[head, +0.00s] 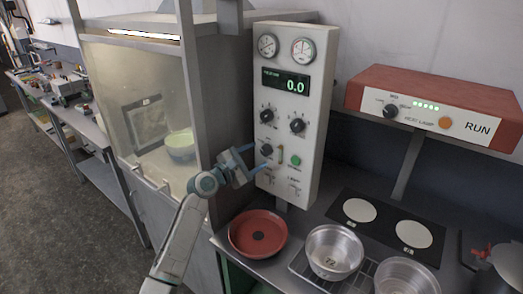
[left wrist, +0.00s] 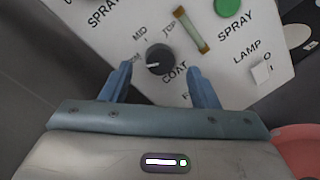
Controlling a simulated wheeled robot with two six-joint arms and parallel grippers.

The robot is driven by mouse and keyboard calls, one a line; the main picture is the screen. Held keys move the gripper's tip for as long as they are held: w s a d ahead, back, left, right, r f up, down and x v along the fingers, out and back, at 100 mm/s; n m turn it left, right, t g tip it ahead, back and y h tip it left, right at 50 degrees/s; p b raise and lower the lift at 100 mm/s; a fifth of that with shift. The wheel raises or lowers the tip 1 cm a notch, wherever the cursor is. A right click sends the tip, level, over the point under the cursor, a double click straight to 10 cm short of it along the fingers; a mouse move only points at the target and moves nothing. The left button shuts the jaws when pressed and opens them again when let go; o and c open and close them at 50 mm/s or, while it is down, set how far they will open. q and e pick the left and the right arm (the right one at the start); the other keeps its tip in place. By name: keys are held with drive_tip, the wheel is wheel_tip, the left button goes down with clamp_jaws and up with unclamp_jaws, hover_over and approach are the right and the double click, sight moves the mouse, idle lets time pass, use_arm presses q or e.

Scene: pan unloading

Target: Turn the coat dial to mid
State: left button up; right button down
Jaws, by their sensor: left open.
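The coat dial is a small black round knob (left wrist: 159,58) on the white control panel, with COAT printed below it and MID and TOP above it. A white mark on the knob points left, toward a label partly hidden by a finger. In the head view the coat dial (head: 266,150) is on the lower left of the panel. My left gripper (head: 257,159) is open in front of the panel. In the left wrist view its blue fingers (left wrist: 160,76) stand on either side of the knob and appear apart from it. My right gripper is not in view.
The white panel (head: 318,110) also carries gauges, a display reading 0.0, more black knobs and a green spray button (head: 296,161). A red pan (head: 240,244) and metal pots (head: 349,240) stand below. A glass-fronted booth (head: 105,100) is to the left.

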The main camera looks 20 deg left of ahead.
sight(266, 150)
use_arm(q)
drive_tip(key=shift+x, duration=1.4)
drive_tip(key=shift+c, duration=0.4)
drive_tip(key=c, duration=0.9)
drive_tip(key=shift+m, duration=0.3)
drive_tip(key=m, duration=0.2)
drive_tip(key=m+b, duration=0.1)
drive_tip(key=m, duration=0.2)
drive_tip(key=shift+g+y, duration=0.3)
drive_tip(key=m+b, duration=0.1)
drive_tip(key=m, duration=0.4)
drive_tip(key=shift+d+y+b, duration=0.1)
drive_tip(key=shift+y+b, duration=0.25)
drive_tip(key=shift+y, duration=0.05)
drive_tip(key=shift+m, duration=0.3)
